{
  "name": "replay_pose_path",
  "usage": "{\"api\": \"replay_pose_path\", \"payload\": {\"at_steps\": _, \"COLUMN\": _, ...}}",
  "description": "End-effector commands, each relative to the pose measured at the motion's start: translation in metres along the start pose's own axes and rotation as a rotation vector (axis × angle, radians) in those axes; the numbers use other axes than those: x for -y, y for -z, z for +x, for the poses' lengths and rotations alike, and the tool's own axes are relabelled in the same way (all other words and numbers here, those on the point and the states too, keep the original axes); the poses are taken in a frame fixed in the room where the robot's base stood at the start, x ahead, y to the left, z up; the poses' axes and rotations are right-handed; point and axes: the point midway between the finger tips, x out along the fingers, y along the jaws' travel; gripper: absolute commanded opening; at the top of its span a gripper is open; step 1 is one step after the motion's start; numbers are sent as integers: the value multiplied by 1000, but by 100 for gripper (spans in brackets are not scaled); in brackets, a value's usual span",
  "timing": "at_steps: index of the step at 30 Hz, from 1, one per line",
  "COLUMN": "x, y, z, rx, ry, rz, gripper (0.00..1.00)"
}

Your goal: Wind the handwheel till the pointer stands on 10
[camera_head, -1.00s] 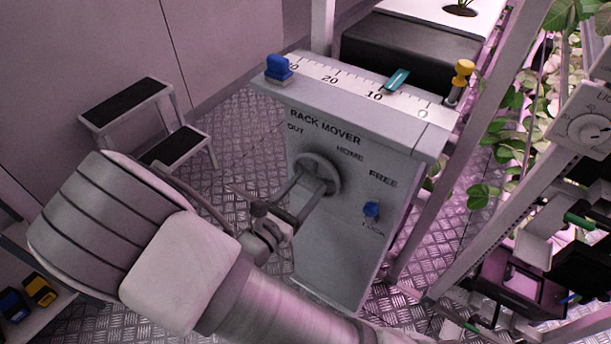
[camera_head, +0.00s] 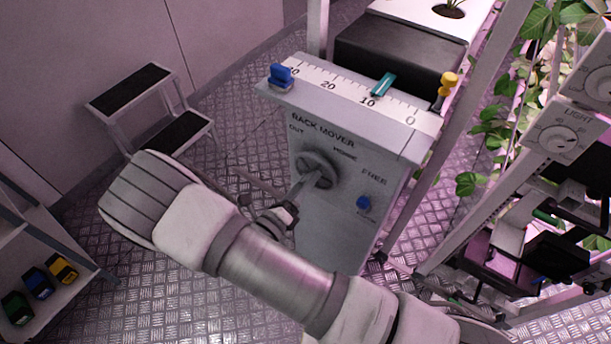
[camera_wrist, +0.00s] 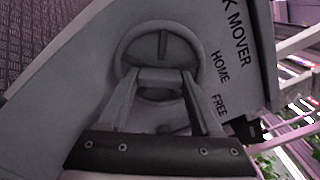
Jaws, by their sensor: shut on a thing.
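The handwheel (camera_head: 317,168) is a grey round wheel on the front of the grey rack mover box (camera_head: 335,225). My gripper (camera_head: 306,183) reaches it from the lower left and is shut on it. In the wrist view my gripper's fingertips (camera_wrist: 165,76) meet the lower part of the handwheel (camera_wrist: 150,42); the exact contact is partly hidden. The teal pointer (camera_head: 384,83) lies across the white scale (camera_head: 345,87) on top of the box. Its lower end is at or very close to the 10 mark, perhaps slightly toward 0; I cannot tell exactly.
A blue knob (camera_head: 363,203) sits below FREE on the box front. A step stool (camera_head: 128,88) is left, and plant racks (camera_head: 469,150) stand close on the right.

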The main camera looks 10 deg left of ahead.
Motion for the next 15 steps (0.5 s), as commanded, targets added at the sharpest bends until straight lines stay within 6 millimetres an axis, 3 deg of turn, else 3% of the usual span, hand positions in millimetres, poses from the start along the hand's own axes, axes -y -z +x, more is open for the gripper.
{"api": "replay_pose_path", "payload": {"at_steps": 15, "x": 1, "y": 0, "z": 0, "rx": -2, "ry": -2, "rz": -448, "gripper": 9}}
